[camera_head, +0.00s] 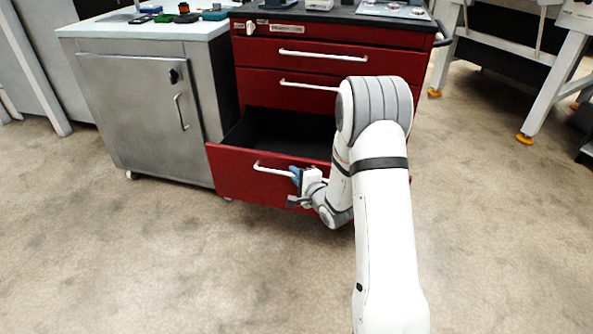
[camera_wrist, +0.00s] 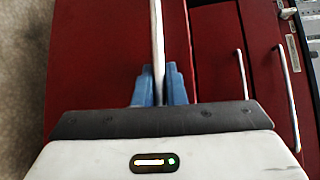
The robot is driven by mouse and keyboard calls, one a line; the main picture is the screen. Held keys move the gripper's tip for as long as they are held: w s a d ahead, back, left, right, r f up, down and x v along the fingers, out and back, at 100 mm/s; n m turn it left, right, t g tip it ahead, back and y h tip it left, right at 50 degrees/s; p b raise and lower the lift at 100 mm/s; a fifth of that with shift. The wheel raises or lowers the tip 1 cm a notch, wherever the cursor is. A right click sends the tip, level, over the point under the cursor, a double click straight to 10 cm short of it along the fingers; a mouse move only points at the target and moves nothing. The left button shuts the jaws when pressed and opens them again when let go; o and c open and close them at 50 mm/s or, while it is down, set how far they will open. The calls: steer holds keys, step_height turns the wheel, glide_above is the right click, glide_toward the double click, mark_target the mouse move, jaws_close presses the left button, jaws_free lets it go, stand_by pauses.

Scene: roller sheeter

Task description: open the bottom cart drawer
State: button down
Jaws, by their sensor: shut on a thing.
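The bottom cart drawer (camera_head: 232,172) is a red drawer at the base of the red cart in the head view. It is pulled out, and its dark inside shows above the front. Its white bar handle (camera_head: 270,170) runs across the front. My gripper (camera_head: 297,175), with blue fingers, is at the right part of this handle. In the wrist view the fingers (camera_wrist: 159,88) stand on both sides of the white handle (camera_wrist: 157,40), shut on it. My arm hides the right part of the drawer.
Two closed red drawers with white handles (camera_head: 322,55) sit above. A grey metal cabinet (camera_head: 150,115) stands close at left. Tools and small items lie on the tops. The floor (camera_head: 180,270) in front is clear. A white-legged table (camera_head: 550,90) stands at right.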

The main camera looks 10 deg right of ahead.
steer(key=shift+s, duration=0.65)
steer(key=shift+f, duration=0.1)
steer(key=c, duration=1.8)
jaws_free()
steer(key=shift+c, duration=0.2)
steer(key=shift+o, duration=0.4)
steer(key=shift+a, duration=0.1)
steer(key=p+v, duration=0.2)
steer(key=v, duration=0.6)
